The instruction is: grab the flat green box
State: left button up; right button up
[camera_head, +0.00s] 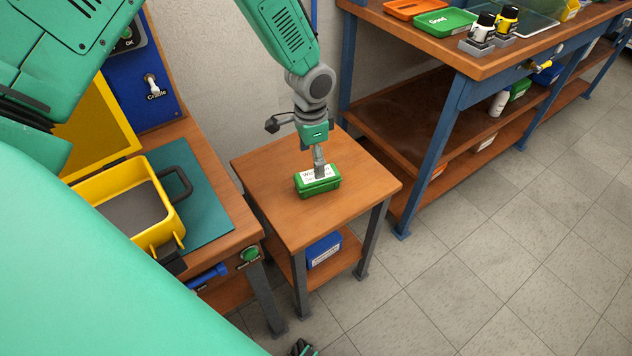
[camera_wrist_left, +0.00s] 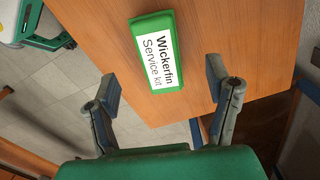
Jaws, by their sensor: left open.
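The flat green box (camera_head: 318,188) lies on the small wooden table. Its white label reads "Wickerfin Service kit" in the left wrist view (camera_wrist_left: 158,55). My left gripper (camera_head: 319,168) points down at the box from above, and its fingertips overlap the box's label in the head view. In the left wrist view my left gripper (camera_wrist_left: 163,86) has its two fingers wide apart, with the box beyond and between them. Nothing is held between the fingers. Whether a fingertip touches the box cannot be told. My right gripper cannot be made out.
A yellow case (camera_head: 125,200) stands on a teal mat (camera_head: 205,218) at left. A blue box (camera_head: 323,250) sits on the small table's lower shelf. A blue-framed bench (camera_head: 470,68) with trays and bottles stands at right. Bare tabletop surrounds the green box.

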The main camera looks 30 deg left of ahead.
aim_at(311, 173)
pick_arm(q)
jog(key=f, duration=0.3)
jog(key=shift+w+a+f, duration=0.1)
jog(key=shift+a+f, duration=0.15)
jog(key=d, duration=0.3)
jog(key=shift+w+f+b, duration=0.1)
jog(key=shift+f+b, duration=0.25)
jog(key=shift+b, duration=0.05)
notch_tip(311, 173, down, 2)
jog(key=shift+w+f+b, duration=0.15)
jog(key=shift+f+b, duration=0.05)
jog(key=shift+b, duration=0.15)
jog(key=a+f, duration=0.2)
jog(key=shift+a+f, duration=0.15)
jog(key=shift+f, duration=0.15)
jog(key=shift+s+a, duration=0.1)
jog(key=shift+s, duration=0.15)
jog(key=shift+d, duration=0.35)
jog(key=c, duration=0.8)
jog(key=shift+w+d, duration=0.1)
jog(key=shift+d, duration=0.1)
jog(key=shift+c, duration=1.3)
jog(key=shift+w+d+r, duration=0.1)
jog(key=shift+d, duration=0.05)
pick_arm(e)
jog(key=shift+d+f, duration=0.2)
jog(key=shift+f, duration=0.35)
jog(key=shift+d+f, duration=0.2)
jog(key=shift+f, duration=0.35)
